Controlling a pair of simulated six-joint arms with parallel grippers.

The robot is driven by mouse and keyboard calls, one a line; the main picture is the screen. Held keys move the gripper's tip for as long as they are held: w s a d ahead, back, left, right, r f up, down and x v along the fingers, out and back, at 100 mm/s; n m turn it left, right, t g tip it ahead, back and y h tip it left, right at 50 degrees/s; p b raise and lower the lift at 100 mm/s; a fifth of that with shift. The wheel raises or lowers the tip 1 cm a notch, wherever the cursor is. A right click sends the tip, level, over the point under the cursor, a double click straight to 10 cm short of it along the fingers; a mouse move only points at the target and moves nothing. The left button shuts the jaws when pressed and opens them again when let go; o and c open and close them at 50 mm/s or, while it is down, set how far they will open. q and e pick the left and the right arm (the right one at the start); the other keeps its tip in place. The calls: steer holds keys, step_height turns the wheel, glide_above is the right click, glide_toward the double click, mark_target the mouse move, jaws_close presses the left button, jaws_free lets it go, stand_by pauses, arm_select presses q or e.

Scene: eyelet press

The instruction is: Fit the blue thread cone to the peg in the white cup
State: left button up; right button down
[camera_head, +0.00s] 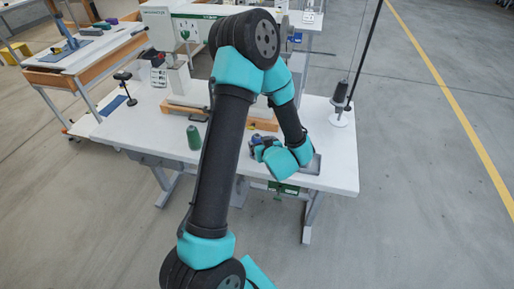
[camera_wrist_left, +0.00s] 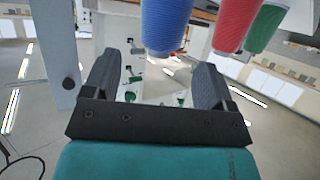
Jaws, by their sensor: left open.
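The blue thread cone (camera_wrist_left: 167,22) hangs in from the top of the left wrist view, ahead of and between my open left fingers (camera_wrist_left: 155,75), with no clear contact. In the head view a small patch of the blue cone (camera_head: 257,139) shows beside my left gripper (camera_head: 262,148), low over the white table; my arm hides much there. A white round base (camera_head: 340,121) with a dark cone-shaped piece (camera_head: 340,92) above it stands at the table's right; I cannot tell whether it is the cup with the peg. My right gripper is out of view.
A green cone (camera_head: 193,138) stands on the table, left of my arm. The wrist view shows a red cone (camera_wrist_left: 235,24) and a green cone (camera_wrist_left: 267,27) beside the blue one. A thin black pole (camera_head: 364,50) rises by the white base.

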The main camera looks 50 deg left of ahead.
mark_target(259, 141)
arm_select(q)
steer(key=shift+w+a+f, duration=0.1)
steer(key=shift+a, duration=0.15)
steer(key=shift+x, duration=2.6)
steer(key=shift+f, duration=0.1)
steer(key=shift+d, duration=0.1)
steer(key=shift+c, duration=0.2)
steer(key=c, duration=1.1)
